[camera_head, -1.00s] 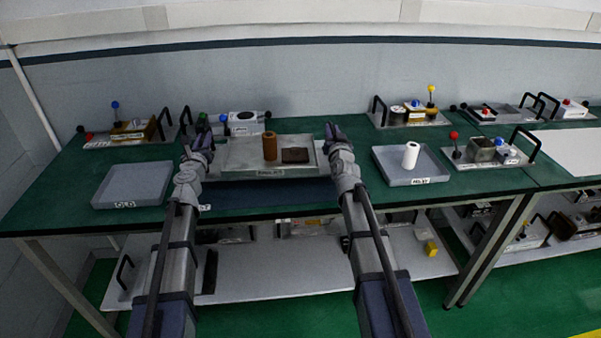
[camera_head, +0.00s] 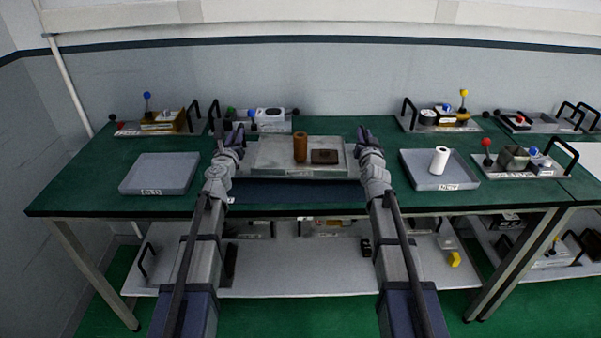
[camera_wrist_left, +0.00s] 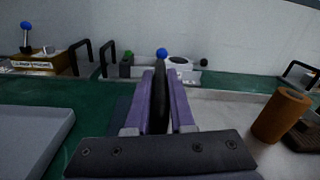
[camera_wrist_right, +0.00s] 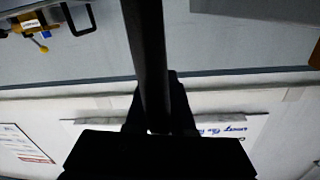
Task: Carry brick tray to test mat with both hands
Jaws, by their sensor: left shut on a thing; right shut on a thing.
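The brick tray (camera_head: 270,155) is a shallow light grey metal tray carrying an upright brown cylinder (camera_head: 300,148) and a dark brown block (camera_head: 324,157). It is level in the head view, between my two grippers. A dark blue mat (camera_head: 290,191) lies on the bench below and in front of it; I cannot tell whether tray and mat touch. My left gripper (camera_head: 236,135) is shut on the tray's left handle, a dark bar between purple fingers in the left wrist view (camera_wrist_left: 158,98). My right gripper (camera_head: 363,134) is shut at the right side, around a dark bar in the right wrist view (camera_wrist_right: 152,95).
A grey tray labelled OLD (camera_head: 160,173) stands left. A grey tray (camera_head: 420,172) with a white cylinder (camera_head: 439,160) stands right. Handled equipment trays line the back, including one with a yellow knob (camera_head: 463,94). A shelf (camera_head: 290,265) runs below the green bench.

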